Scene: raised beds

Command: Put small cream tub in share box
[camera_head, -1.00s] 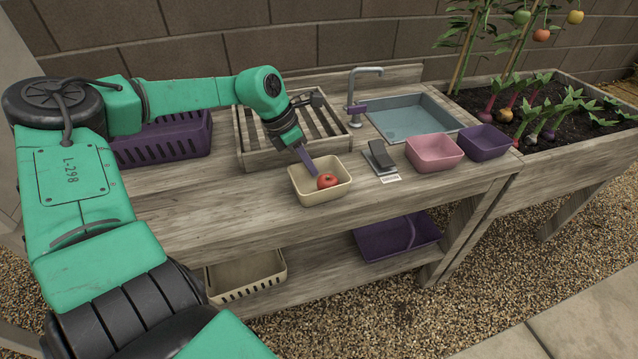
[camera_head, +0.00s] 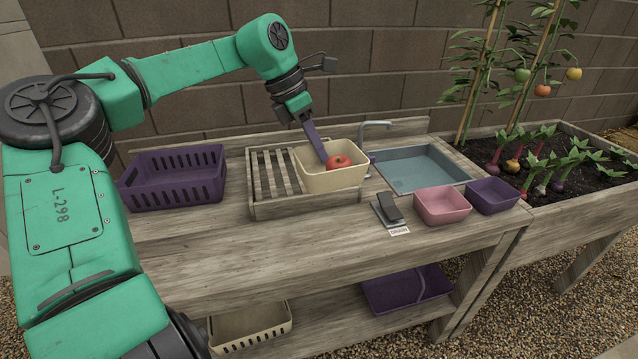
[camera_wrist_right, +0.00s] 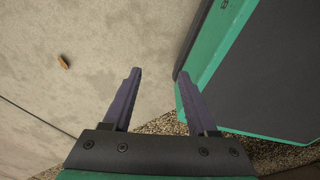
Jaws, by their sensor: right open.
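A purple slotted crate (camera_head: 175,180) stands on the bench at left. A cream slotted crate (camera_head: 250,328) and a purple bin (camera_head: 407,290) sit on the lower shelf. I cannot tell which one is the share box. My right gripper (camera_wrist_right: 159,75) is open and empty above paving in the right wrist view.
The slatted rack (camera_head: 262,210) lies under and behind the tub. The bench's front left is clear.

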